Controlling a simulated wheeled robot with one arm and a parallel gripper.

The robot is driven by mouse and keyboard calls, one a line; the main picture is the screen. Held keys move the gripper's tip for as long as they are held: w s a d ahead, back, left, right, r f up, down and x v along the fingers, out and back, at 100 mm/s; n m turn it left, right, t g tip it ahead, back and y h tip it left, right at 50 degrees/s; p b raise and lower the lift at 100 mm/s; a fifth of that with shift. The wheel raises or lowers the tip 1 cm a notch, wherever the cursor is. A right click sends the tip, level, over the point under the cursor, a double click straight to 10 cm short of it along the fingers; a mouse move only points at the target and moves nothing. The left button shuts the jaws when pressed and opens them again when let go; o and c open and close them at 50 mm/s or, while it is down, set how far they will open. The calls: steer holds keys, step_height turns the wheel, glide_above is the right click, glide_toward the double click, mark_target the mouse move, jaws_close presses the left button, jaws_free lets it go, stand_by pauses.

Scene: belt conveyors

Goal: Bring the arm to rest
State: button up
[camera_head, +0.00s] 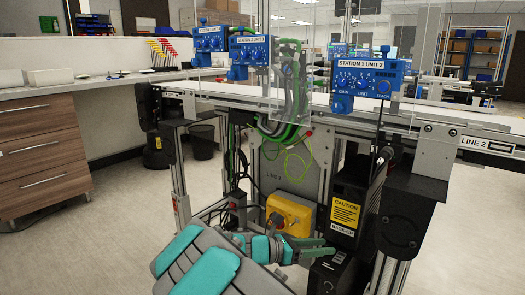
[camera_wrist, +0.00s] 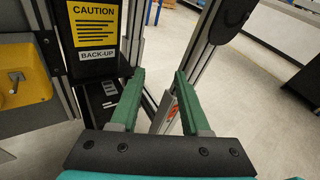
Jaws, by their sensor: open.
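My gripper (camera_head: 318,247) is at the lower middle of the head view, at the end of my teal and grey arm. It is in front of the conveyor stand, low and to the right of a yellow switch box (camera_head: 290,214). In the wrist view my gripper (camera_wrist: 162,75) shows two green fingers spread apart with nothing between them. The fingers point toward the stand's metal frame and a black box with a yellow caution label (camera_wrist: 92,30). I cannot tell from these views whether the fingertips touch anything.
A belt conveyor (camera_head: 270,97) marked LINE 2 runs across above the arm, with blue station units (camera_head: 368,80) on it. A black BACK-UP box (camera_head: 352,205) stands close by the gripper. Cables hang in the middle. Open floor (camera_head: 90,245) lies to the left, beside wooden drawers (camera_head: 42,155).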

steer(key=s+d+r+m+g+y, duration=0.1)
steer(key=s+d+m+g+y, duration=0.2)
steer(key=s+d+m, duration=0.5)
steer(key=s+d+m+g+y, duration=0.3)
steer(key=s+m+g, duration=0.15)
steer(key=s, duration=0.75)
steer(key=s+a+f+m+y, duration=0.1)
steer(key=s+a+m+y, duration=0.3)
steer(key=s, duration=0.5)
steer(key=s+a+f+m+t+y, duration=0.1)
steer(key=s+a+f+m+y, duration=0.1)
steer(key=s+a+m+y, duration=0.3)
steer(key=s+a+m, duration=0.1)
steer(key=s+a, duration=0.1)
steer(key=s, duration=0.2)
steer(key=shift+s+f+m, duration=0.15)
steer(key=shift+s+m, duration=0.05)
steer(key=shift+m, duration=0.15)
steer(key=shift+a, duration=0.15)
